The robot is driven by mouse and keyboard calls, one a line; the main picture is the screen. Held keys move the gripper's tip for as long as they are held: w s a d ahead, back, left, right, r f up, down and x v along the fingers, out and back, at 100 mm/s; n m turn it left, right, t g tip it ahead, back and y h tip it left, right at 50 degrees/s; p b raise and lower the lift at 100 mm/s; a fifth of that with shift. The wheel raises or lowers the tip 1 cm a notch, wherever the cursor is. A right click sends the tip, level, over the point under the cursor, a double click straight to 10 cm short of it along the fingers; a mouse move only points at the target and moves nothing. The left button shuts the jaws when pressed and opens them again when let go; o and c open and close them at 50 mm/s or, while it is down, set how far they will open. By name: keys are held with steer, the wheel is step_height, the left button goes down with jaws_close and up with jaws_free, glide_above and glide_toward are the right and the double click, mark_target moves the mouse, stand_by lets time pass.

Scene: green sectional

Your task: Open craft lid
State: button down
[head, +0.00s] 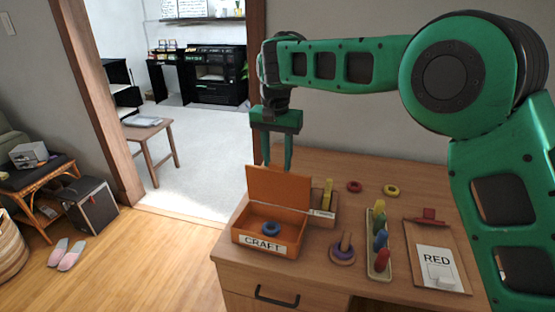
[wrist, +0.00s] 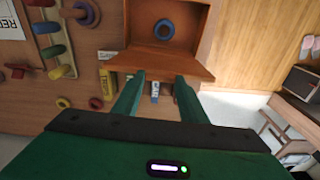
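The orange-brown box labelled CRAFT (head: 266,236) sits at the table's left side. Its lid (head: 278,187) stands up, roughly vertical, at the back edge, so the inside shows. A blue ring (head: 271,229) lies in the box. The wrist view also shows the box (wrist: 208,20), the lid (wrist: 160,62) and the ring (wrist: 164,29). My gripper (head: 277,163) points down behind the lid, its fingertips partly hidden by it. In the wrist view my gripper (wrist: 160,78) has its fingers apart with nothing between them, close to the lid; I cannot tell whether they touch it.
A small open box (head: 323,214) with a yellow piece stands right of the lid. A red ring (head: 354,187), a yellow ring (head: 391,190), a ring post (head: 343,253), a peg tray (head: 372,262) and a RED clipboard (head: 437,262) are farther right. The doorway is at left.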

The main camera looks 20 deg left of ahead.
steer(key=c, duration=1.1)
jaws_free()
steer(key=shift+w+d+f, duration=0.1)
steer(key=shift+d+f, duration=0.05)
steer(key=shift+r, duration=0.4)
steer(key=r, duration=1)
steer(key=shift+s, duration=0.3)
